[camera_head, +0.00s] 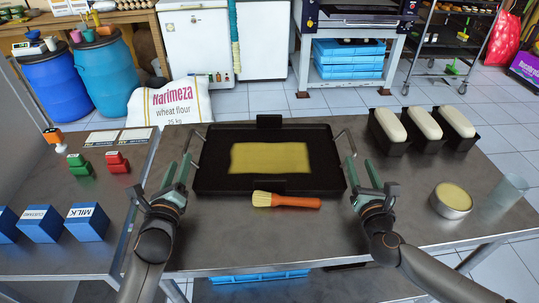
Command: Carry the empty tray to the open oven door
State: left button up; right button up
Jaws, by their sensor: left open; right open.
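A black tray (215,178) lies flat on the steel table in front of me. A yellowish rectangle (270,157) covers the middle of its floor, and nothing stands in it. My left gripper (178,172) is open just outside the tray's left side, near that handle. My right gripper (361,168) is open just outside the right side, near the other handle. Neither gripper holds anything. I cannot make out an open oven door in this view.
An orange-handled brush (290,201) lies at the tray's front edge. Three loaf tins with pale dough (422,125), a round tin (451,201) and a clear cup (507,190) stand on the right. A flour sack (172,108) and a wheeled rack (447,45) stand beyond the table.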

aim_at(187, 141)
pick_arm(q)
jog(key=w, duration=1)
pick_arm(e)
jog(key=w, duration=1)
pick_arm(q)
jog(key=shift+c, duration=0.2)
pick_arm(e)
jog(key=shift+c, duration=0.2)
pick_arm(q)
grip_shut()
pick_arm(e)
jog(key=c, duration=0.7)
grip_shut()
pick_arm(q)
jog(key=shift+a, duration=0.15)
pick_arm(e)
jog(key=shift+d+f, duration=0.1)
jog(key=shift+d, duration=0.05)
pick_arm(q)
jog(key=shift+r, duration=0.15)
pick_arm(e)
jog(key=shift+r, duration=0.2)
